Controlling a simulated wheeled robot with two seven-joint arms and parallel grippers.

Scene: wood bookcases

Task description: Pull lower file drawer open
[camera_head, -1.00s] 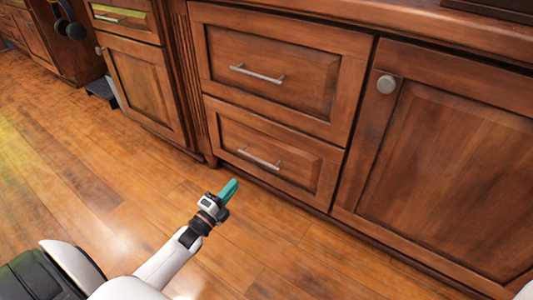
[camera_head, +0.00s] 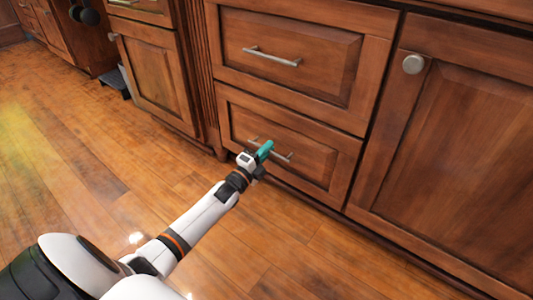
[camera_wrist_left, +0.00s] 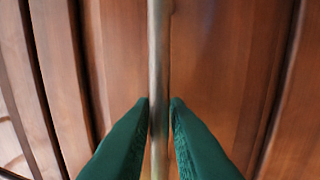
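The lower file drawer (camera_head: 312,168) is a brown wood panel front, flush with the cabinet and closed. Its metal bar handle (camera_head: 286,158) is partly hidden behind my left gripper (camera_head: 267,148), which has teal fingers. In the left wrist view the handle (camera_wrist_left: 158,60) runs upright through the middle. The left gripper's green fingers (camera_wrist_left: 159,102) stand one on each side of the bar, with a narrow gap still showing beside it, so they look open around it. My right gripper is not in view.
The upper drawer (camera_head: 320,88) with its own bar handle (camera_head: 272,56) is closed above. A closed cabinet door (camera_head: 460,150) with a round knob (camera_head: 413,64) is at the right. Another cabinet (camera_head: 160,80) stands at the left. The wood floor (camera_head: 90,180) in front is clear.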

